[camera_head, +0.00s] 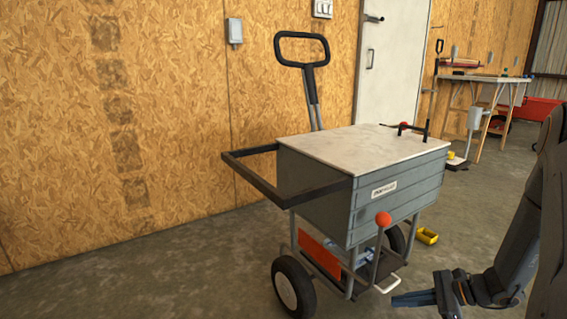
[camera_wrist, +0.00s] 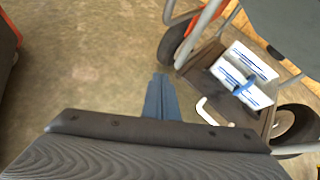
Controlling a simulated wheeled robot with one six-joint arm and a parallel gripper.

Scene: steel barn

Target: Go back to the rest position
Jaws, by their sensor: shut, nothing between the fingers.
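My gripper (camera_head: 414,299) is low at the bottom right of the head view, at the end of my dark arm. Its fingers are together with nothing between them. The shut fingers also show in the wrist view (camera_wrist: 160,98), pointing over bare floor. The grey cart (camera_head: 330,190) with a pale lid stands just left of and beyond my gripper. In the wrist view, the cart's lower shelf (camera_wrist: 200,78) holds a white and blue bundle (camera_wrist: 243,76), with a white handle (camera_wrist: 209,110) at its edge. My gripper appears apart from the cart.
A yellow object (camera_head: 427,236) lies on the floor by the cart's right wheel. A workbench (camera_head: 485,78) and a red bin (camera_head: 537,108) stand at the back right. A wooden wall (camera_head: 130,110) runs behind the cart. The floor (camera_head: 150,275) at left is clear.

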